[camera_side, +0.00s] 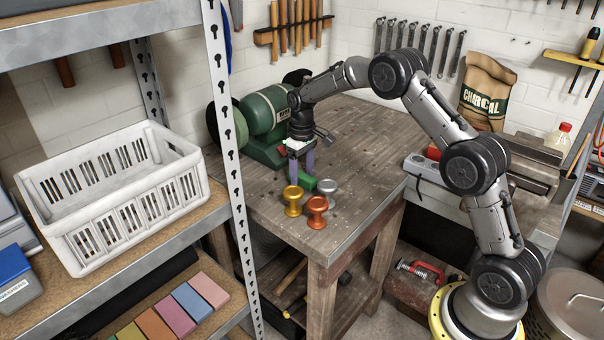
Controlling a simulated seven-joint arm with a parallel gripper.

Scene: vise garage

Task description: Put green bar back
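The fingertips are right at the green bar. The fingers partly hide the bar, and I cannot tell whether they touch or grip it. A row of coloured bars in orange, pink, blue and red lies on the lower shelf, with a pink-purple bar (174,313) in the middle. One greenish bar (131,332) is cut off at the bottom edge.
A gold knob (293,202), an orange knob (317,211) and a silver one (327,188) stand close to the green bar. A green bench grinder (265,120) is behind my gripper. A white crate (120,190) sits on the shelf; a perforated metal post (232,150) separates shelf and bench.

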